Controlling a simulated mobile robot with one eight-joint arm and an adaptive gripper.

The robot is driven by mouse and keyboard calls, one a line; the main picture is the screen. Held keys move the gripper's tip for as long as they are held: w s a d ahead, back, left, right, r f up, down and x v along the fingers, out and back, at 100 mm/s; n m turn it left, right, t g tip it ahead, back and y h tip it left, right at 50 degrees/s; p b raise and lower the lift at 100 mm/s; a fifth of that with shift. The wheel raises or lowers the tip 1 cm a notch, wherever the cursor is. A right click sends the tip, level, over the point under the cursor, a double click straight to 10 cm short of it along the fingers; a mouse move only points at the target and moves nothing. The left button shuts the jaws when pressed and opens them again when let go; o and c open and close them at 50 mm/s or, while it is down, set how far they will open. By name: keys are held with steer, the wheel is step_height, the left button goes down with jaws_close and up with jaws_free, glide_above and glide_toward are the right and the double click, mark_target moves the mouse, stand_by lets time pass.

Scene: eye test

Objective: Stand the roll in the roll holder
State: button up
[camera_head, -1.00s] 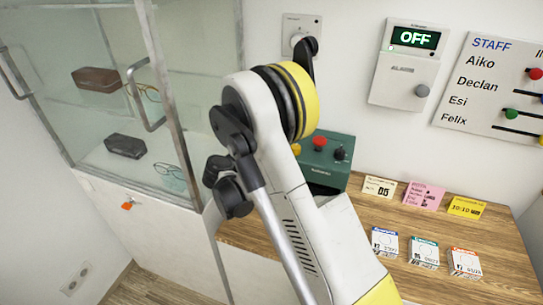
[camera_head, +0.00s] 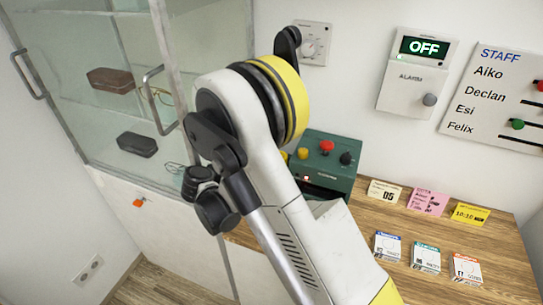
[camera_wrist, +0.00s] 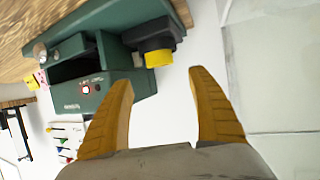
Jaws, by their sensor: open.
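I cannot make out a roll or a roll holder in either view. My gripper (camera_wrist: 162,78) is open in the wrist view, with two orange-brown fingers apart and nothing between them. Its fingertips point toward a green device (camera_wrist: 125,75) with a dark opening, a small lit red light and a yellow part on a dark block (camera_wrist: 158,57). In the head view the same green device (camera_head: 335,165) stands on the wooden counter, partly behind my arm. My gripper is hidden there behind my own arm.
A glass cabinet (camera_head: 130,60) with glasses cases stands at the left. Cards (camera_head: 428,203) and small boxes (camera_head: 426,256) lie on the wooden counter (camera_head: 500,240). An alarm panel (camera_head: 415,75) reading OFF and a staff board (camera_head: 500,100) hang on the wall.

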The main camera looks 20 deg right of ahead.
steer(key=s+r+n+y, duration=0.6)
steer(key=s+r+n, duration=0.1)
steer(key=s+r, duration=0.35)
steer(key=s+a+r+n+y, duration=0.1)
steer(key=s+a+n+y, duration=0.1)
steer(key=s, duration=0.5)
steer(key=s+a+r+n+t+y, duration=0.1)
steer(key=s+a+r+n+y, duration=0.1)
steer(key=s, duration=0.6)
steer(key=shift+a+r+n+y, duration=0.25)
steer(key=shift+a+n+y, duration=0.3)
steer(key=shift+n+y, duration=0.4)
